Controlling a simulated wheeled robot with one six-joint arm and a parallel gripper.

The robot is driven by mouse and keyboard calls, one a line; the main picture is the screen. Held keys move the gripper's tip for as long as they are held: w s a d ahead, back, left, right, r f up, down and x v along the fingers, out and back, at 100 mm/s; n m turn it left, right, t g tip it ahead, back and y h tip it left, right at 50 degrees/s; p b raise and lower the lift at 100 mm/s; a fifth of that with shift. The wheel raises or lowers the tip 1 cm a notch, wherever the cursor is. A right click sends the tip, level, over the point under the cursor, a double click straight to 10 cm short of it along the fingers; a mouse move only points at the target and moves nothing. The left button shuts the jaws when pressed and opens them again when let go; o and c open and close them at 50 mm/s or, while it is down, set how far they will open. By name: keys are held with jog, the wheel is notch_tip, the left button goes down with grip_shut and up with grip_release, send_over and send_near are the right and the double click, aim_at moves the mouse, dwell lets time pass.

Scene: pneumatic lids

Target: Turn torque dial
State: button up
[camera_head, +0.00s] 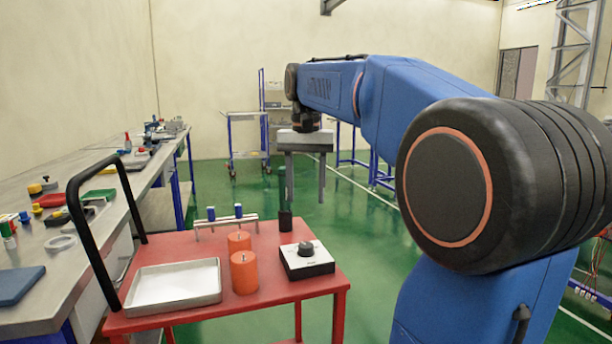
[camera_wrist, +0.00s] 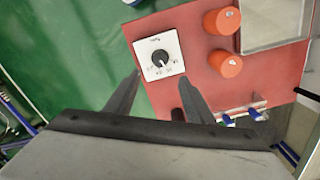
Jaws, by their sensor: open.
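The torque dial is a black knob (camera_head: 305,248) on a white-topped square box (camera_head: 318,264) with a dark base, at the right side of the red cart top. In the wrist view the knob (camera_wrist: 160,57) sits in the middle of the white scale plate (camera_wrist: 146,43), with printed marks below it. My gripper (camera_head: 305,200) hangs pointing down above and behind the cart, its two fingers apart and empty. In the wrist view the fingertips (camera_wrist: 158,75) flank the lower part of the box. The gripper appears above the box and apart from it.
On the red cart (camera_head: 215,250) stand two orange cylinders (camera_head: 244,272), a metal tray (camera_head: 172,287), a rack with blue parts (camera_head: 226,222) and a black cup (camera_head: 285,220). A black handle (camera_head: 75,215) rises at the left.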

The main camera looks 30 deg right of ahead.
jog(key=shift+r, duration=2)
jog(key=s+a+f+n+t, duration=0.1)
jog(key=s+a+f+n, duration=0.1)
jog(key=s+a+f, duration=0.2)
jog(key=s+a+f+n+t, duration=0.2)
jog(key=s+f, duration=0.7)
jog(key=f, duration=0.6)
jog(key=s+a+f+n+t, duration=0.1)
jog(key=s+a+f+n, duration=0.3)
jog(key=f, duration=0.6)
jog(key=s+a, duration=0.2)
jog(key=s, duration=0.1)
jog(key=shift+s+a+t, duration=0.35)
jog(key=shift+a+t, duration=0.05)
